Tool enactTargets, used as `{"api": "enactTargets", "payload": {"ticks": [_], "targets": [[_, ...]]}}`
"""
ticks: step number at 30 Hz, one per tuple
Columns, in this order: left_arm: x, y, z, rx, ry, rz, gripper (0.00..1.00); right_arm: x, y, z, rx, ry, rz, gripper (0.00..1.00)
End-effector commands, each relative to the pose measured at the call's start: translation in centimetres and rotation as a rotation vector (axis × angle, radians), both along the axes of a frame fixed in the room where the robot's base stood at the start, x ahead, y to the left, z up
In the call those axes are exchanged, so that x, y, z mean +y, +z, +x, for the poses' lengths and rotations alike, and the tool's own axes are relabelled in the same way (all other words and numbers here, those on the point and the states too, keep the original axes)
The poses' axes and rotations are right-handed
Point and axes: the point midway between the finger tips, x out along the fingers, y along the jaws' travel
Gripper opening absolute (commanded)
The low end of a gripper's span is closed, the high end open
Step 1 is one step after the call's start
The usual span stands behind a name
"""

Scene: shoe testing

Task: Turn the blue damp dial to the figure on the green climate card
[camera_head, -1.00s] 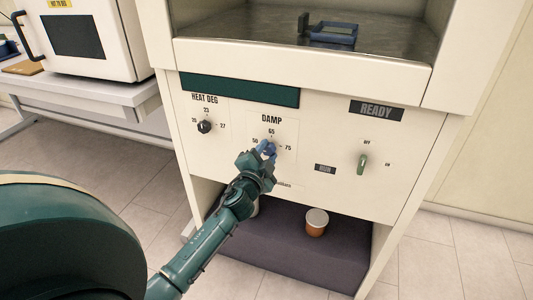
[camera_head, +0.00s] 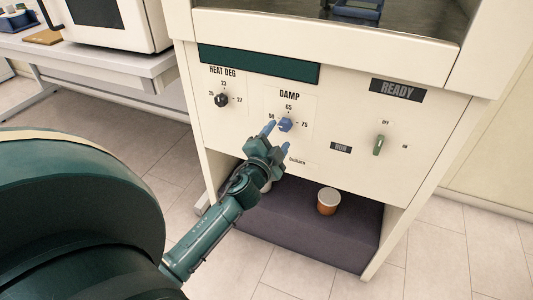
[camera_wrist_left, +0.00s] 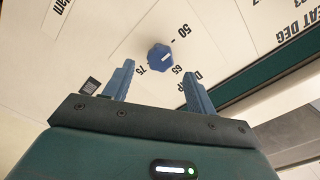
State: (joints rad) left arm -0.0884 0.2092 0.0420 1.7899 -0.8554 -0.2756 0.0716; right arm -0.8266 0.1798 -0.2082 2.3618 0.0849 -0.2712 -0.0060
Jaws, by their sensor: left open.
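The blue damp dial (camera_head: 285,125) is on the cream front panel under the word DAMP, with 50, 65 and 75 around it. It also shows in the left wrist view (camera_wrist_left: 160,57), with a small pale mark on its face; I cannot tell surely which figure the mark meets. My left gripper (camera_head: 279,139) is open, its blue fingers pointing at the panel just below and left of the dial. In the left wrist view my gripper (camera_wrist_left: 157,80) has the dial beyond its fingertips, apart from them. I see no readable green climate card. My right gripper is not in view.
A dark green blank strip (camera_head: 258,64) runs above. A cup (camera_head: 328,201) stands on the dark shelf below.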

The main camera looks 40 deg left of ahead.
Motion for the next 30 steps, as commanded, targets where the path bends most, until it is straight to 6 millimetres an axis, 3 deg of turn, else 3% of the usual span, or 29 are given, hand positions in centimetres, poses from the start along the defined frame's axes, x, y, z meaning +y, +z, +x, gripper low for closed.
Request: {"api": "enactTargets", "payload": {"ticks": [6,12,30], "targets": [[-1.2,-0.2,-5.0,0.004,0.001,-0.003,0.57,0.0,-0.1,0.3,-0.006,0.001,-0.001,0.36],[-1.9,-0.1,-7.8,0.002,0.001,0.0,0.57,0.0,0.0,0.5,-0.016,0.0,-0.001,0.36],[-2.1,0.0,-8.6,0.0,0.0,0.001,0.57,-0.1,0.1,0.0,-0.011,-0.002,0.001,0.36]]}}
